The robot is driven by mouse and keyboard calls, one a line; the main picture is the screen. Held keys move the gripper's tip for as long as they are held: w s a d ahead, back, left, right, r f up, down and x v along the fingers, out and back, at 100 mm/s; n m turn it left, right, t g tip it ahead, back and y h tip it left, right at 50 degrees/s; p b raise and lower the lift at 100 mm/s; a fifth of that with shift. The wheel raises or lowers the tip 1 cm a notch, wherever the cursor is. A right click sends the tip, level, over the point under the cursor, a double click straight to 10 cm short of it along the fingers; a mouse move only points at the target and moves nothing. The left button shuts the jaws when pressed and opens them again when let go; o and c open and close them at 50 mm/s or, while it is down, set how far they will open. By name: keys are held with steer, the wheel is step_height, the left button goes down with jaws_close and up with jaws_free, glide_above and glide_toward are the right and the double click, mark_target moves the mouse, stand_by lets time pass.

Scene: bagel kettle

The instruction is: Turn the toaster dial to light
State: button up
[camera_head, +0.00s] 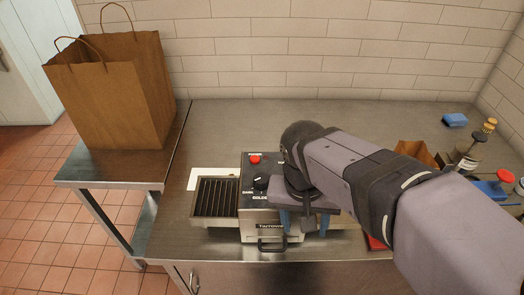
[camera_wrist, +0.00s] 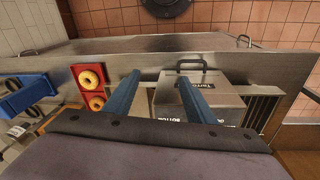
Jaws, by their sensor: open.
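The steel toaster (camera_head: 262,222) stands on the counter with a black front panel on top. Its black dial (camera_head: 261,184) sits below a red button (camera_head: 254,159); printed labels surround them, too small to read fully, so the dial's setting cannot be told. My gripper (camera_head: 304,224) is open with two blue fingers, over the toaster's right side, right of the dial and apart from it. In the wrist view, my gripper (camera_wrist: 160,78) is empty, and the toaster (camera_wrist: 222,98) shows under the right finger. The dial is not visible there.
A slatted rack (camera_head: 215,200) adjoins the toaster's left side. A red tray (camera_wrist: 76,80) holds two bagels (camera_wrist: 91,77). A paper bag (camera_head: 110,90) stands on the left side table. Blue items (camera_head: 455,120) and bottles lie at the right. The back counter is clear.

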mark_target(262, 177)
steer(key=w+a+r+m+t, duration=0.2)
steer(key=w+a+r+t, duration=0.2)
steer(key=w+a+r, duration=0.5)
steer(key=shift+y, duration=0.3)
steer(key=shift+a+p+x, duration=0.2)
steer(key=shift+p+x, duration=0.3)
steer(key=shift+x, duration=1.6)
steer(key=shift+a+p+x, duration=0.2)
steer(key=shift+p+x, duration=0.3)
steer(key=shift+x, duration=1.6)
steer(key=shift+w, duration=0.15)
steer(key=shift+c, duration=0.3)
steer(key=c, duration=1)
